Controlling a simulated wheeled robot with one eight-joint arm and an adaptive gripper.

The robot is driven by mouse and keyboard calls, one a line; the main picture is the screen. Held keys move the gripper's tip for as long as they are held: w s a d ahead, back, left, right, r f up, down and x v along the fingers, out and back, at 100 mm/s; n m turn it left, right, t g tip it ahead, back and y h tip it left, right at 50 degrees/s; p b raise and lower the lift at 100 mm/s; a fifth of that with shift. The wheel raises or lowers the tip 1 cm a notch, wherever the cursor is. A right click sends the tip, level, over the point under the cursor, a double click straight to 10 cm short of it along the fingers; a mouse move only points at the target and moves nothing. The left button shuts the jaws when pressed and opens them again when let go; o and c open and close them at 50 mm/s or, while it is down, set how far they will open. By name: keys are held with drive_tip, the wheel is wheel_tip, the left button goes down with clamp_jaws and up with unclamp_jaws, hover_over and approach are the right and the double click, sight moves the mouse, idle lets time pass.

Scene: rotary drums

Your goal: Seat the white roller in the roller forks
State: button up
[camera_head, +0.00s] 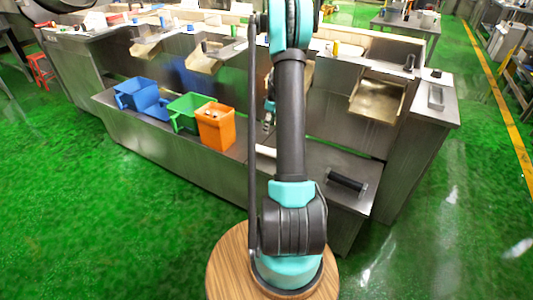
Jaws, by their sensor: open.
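The white roller (265,151) lies on the metal bench ledge, just left of my arm's upright link. Its right end is hidden behind that link. A black roller (346,181) lies on the ledge to the right, with a small metal bracket at its right end; I cannot tell whether this bracket belongs to the roller forks. No empty forks can be made out. My gripper (267,125) is partly hidden behind my arm, above and beyond the white roller. It is open and appears apart from the roller.
A blue bin (137,94), a green bin (184,111) and an orange bin (215,126) stand on the ledge (318,158) at left. A metal chute (377,100) is at right behind the black roller. Green floor is free in front of the bench.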

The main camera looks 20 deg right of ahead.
approach(267, 148)
drive_tip(key=f, duration=0.1)
drive_tip(key=a+f, duration=0.1)
drive_tip(key=f, duration=0.3)
drive_tip(key=shift+w+a+f, duration=0.15)
drive_tip(key=shift+w+a, duration=0.05)
drive_tip(key=shift+a, duration=0.05)
drive_tip(key=f, duration=0.4)
drive_tip(key=shift+w+d, duration=0.2)
drive_tip(key=shift+w, duration=0.1)
drive_tip(key=shift+w+f, duration=0.1)
drive_tip(key=shift+f, duration=0.5)
drive_tip(key=shift+c, duration=0.3)
clamp_jaws()
